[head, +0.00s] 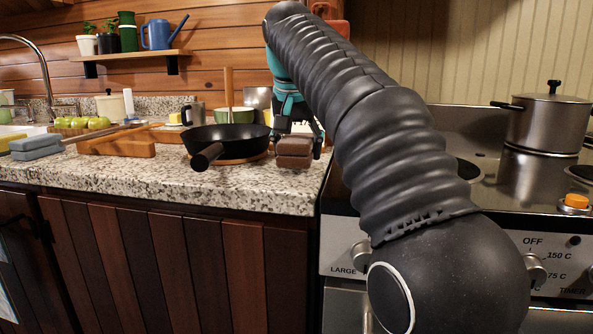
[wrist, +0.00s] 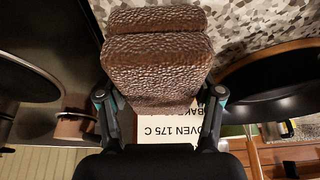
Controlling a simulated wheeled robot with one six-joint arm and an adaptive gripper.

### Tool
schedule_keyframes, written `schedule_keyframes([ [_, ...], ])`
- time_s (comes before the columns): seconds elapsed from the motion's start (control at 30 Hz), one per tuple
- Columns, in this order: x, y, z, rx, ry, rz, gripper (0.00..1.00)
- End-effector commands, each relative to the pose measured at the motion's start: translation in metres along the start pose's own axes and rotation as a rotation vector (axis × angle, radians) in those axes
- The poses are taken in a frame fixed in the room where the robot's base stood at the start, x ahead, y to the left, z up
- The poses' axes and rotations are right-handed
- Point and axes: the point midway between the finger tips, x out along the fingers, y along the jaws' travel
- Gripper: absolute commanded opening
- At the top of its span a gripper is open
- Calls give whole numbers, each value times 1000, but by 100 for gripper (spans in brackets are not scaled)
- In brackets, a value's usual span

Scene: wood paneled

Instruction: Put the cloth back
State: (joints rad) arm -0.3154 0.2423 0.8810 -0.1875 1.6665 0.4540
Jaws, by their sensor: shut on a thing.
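A brown, textured folded cloth (head: 295,152) is at the right end of the granite counter (head: 250,192), in front of my gripper (head: 299,128). In the wrist view the cloth (wrist: 157,62) fills the upper middle, and my gripper (wrist: 159,98) is shut on its near part, one finger on each side. I cannot tell whether the cloth's underside touches the counter. Another folded cloth or sponge, grey-blue (head: 36,148), lies at the left of the counter.
A black frying pan (head: 228,138) stands just left of the cloth, its handle toward me. The stove with a steel pot (head: 548,122) is on the right. Wooden boards (head: 115,148) lie further left.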

Motion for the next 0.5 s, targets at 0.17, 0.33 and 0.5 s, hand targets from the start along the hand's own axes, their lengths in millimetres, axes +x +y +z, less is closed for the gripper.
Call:
schedule_keyframes([
  [0.17, 7, 0, 3, 0, 0, 0, 32],
  [0.33, 8, 0, 3, 0, 0, 0, 32],
  [0.5, 8, 0, 3, 0, 0, 0, 32],
])
